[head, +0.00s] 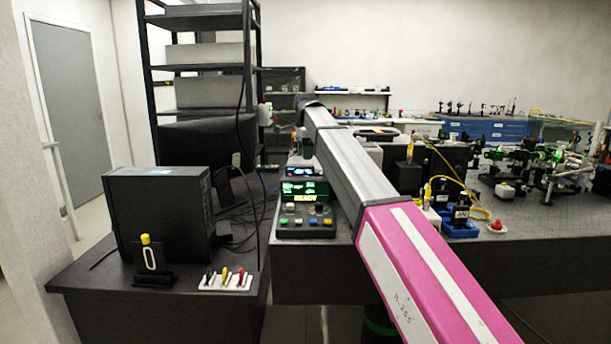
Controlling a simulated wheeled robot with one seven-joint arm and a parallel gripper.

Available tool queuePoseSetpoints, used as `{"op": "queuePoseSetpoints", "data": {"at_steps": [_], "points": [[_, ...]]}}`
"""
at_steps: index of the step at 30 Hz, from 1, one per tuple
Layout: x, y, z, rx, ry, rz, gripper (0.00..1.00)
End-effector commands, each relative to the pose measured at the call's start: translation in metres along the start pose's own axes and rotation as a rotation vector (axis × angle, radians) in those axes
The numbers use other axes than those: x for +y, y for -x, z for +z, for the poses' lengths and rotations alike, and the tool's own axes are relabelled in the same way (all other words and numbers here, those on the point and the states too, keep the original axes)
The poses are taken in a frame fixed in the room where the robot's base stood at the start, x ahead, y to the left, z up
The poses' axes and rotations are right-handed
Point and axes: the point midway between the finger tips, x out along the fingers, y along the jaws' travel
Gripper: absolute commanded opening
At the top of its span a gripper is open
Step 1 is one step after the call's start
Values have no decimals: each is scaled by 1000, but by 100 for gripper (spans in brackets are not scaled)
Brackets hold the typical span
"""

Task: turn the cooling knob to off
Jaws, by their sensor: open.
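A dark control console (303,228) stands at the left end of the optical bench. It has a row of small coloured buttons or knobs on its front, and a green lit display (305,197) above them reads something like "READY". A second unit with a lit display (299,171) sits behind it. I cannot tell which control is the cooling knob or how it is set. My arm reaches from the lower right up past the console's right side.
A black computer tower (160,215) stands on the left desk, with a yellow-topped item (147,250) and a white holder of small tools (226,281) in front. Cables hang between desk and bench. Blue-based optical mounts (459,222) and a red button (496,226) are to the right.

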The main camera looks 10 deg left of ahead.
Motion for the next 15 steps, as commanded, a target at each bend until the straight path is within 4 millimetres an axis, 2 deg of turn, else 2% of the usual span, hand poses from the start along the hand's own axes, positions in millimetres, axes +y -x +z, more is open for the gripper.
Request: {"op": "queuePoseSetpoints", "data": {"at_steps": [6, 15], "points": [[1, -42, 0, 0, 0, 2, 48], [1, -79, 0, 0, 0, 1, 48]]}}
